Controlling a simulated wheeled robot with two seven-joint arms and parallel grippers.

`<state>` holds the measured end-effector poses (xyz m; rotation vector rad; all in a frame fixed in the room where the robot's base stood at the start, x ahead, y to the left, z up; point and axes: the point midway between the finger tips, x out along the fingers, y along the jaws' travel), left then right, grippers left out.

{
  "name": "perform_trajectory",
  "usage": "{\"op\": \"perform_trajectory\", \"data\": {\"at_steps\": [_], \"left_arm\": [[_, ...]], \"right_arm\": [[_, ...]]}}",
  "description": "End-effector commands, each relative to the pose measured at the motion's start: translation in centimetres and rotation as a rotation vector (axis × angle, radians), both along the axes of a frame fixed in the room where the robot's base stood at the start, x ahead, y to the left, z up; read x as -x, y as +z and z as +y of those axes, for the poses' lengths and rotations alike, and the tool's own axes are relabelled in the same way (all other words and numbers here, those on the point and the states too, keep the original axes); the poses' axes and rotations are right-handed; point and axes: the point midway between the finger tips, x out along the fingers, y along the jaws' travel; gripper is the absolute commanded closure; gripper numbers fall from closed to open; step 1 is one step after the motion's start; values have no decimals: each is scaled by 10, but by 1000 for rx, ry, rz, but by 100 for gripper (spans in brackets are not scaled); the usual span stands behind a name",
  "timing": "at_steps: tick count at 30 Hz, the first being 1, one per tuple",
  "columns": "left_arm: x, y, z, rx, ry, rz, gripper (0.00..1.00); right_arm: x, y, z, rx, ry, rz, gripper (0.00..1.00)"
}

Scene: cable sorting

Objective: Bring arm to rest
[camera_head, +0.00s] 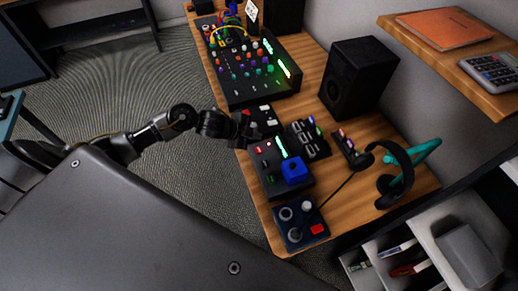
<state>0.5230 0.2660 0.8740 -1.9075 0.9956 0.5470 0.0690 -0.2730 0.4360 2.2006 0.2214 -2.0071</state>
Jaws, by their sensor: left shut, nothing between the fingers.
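My left arm comes in from the left and reaches over the near edge of the wooden desk (262,212). My left gripper (250,136) is shut and empty. It is small and dark in this view, beside a black box with red and white buttons (262,116) and above a black device with a blue block (295,170). I cannot tell whether it touches either. My right gripper is not in view.
A large mixer (250,70) with cables fills the desk's far end. A shelf (455,62) juts out at upper right. Grey carpet (140,85) is clear.

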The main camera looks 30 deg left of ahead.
Motion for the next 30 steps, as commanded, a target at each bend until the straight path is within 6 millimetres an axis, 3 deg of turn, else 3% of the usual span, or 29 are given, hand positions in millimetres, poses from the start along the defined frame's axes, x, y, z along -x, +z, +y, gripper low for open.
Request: {"op": "perform_trajectory", "data": {"at_steps": [14, 19, 24, 30], "left_arm": [[0, 0, 0, 0, 0, 0, 100], [12, -5, -18, 24, 48, -6, 100], [54, -12, -50, 93, 270, 18, 100], [131, -16, -44, 157, 651, 183, 100]], "right_arm": [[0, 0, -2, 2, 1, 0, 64], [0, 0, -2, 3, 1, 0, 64], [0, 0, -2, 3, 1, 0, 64], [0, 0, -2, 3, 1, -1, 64]]}}
